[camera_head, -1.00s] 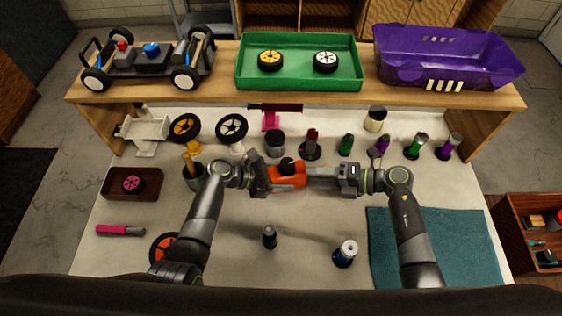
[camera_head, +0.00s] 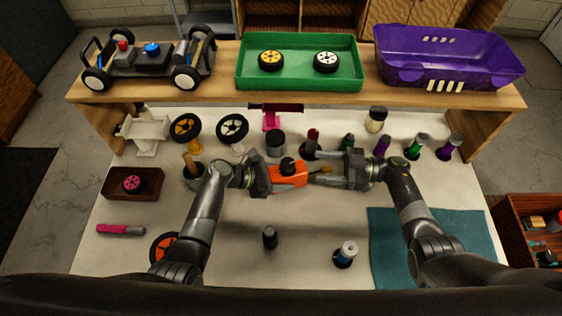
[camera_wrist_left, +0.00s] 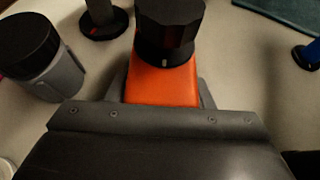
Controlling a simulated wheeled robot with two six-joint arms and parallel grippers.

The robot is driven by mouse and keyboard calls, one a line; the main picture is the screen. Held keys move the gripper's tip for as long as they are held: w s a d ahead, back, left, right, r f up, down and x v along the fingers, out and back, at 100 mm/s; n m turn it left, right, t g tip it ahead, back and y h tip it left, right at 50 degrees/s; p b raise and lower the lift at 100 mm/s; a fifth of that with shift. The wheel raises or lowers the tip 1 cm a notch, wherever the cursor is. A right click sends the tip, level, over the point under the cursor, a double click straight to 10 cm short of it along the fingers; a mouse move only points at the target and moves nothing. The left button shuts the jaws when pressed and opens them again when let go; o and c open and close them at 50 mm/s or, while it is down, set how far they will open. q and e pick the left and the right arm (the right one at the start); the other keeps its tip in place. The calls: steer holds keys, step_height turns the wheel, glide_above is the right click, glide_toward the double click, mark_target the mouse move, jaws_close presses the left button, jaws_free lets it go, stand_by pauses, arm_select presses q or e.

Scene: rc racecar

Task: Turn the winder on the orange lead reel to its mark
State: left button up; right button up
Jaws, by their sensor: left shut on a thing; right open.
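The orange lead reel (camera_head: 290,176) is near the middle of the table. A black knob, the winder (camera_head: 287,165), stands on top of it. My left gripper (camera_head: 270,179) is shut on the reel's left end. In the left wrist view the orange body (camera_wrist_left: 162,82) sits between my fingers, and the black faceted winder (camera_wrist_left: 170,28) shows a small pale mark low on its side. A short yellowish-brown piece (camera_head: 321,170) sticks out at the reel's right end. My right gripper (camera_head: 325,168) is open just right of the reel, around or beside that piece; I cannot tell which.
Several bottles and stands, among them a dark-lidded grey jar (camera_head: 275,143), line the back below the shelf. A teal mat (camera_head: 480,240) lies at right. The front middle is mostly clear.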

mark_target(288, 166)
steer(key=a, duration=1.2)
steer(key=shift+w, duration=0.35)
steer(key=shift+d, duration=0.1)
steer(key=c, duration=1)
steer(key=shift+m+t, duration=0.3)
steer(key=shift+t, duration=0.1)
steer(key=m+t, duration=0.2)
steer(key=t, duration=0.1)
steer(key=shift+w+t+h, duration=0.15)
steer(key=shift+t+h, duration=0.25)
steer(key=shift+m, duration=0.3)
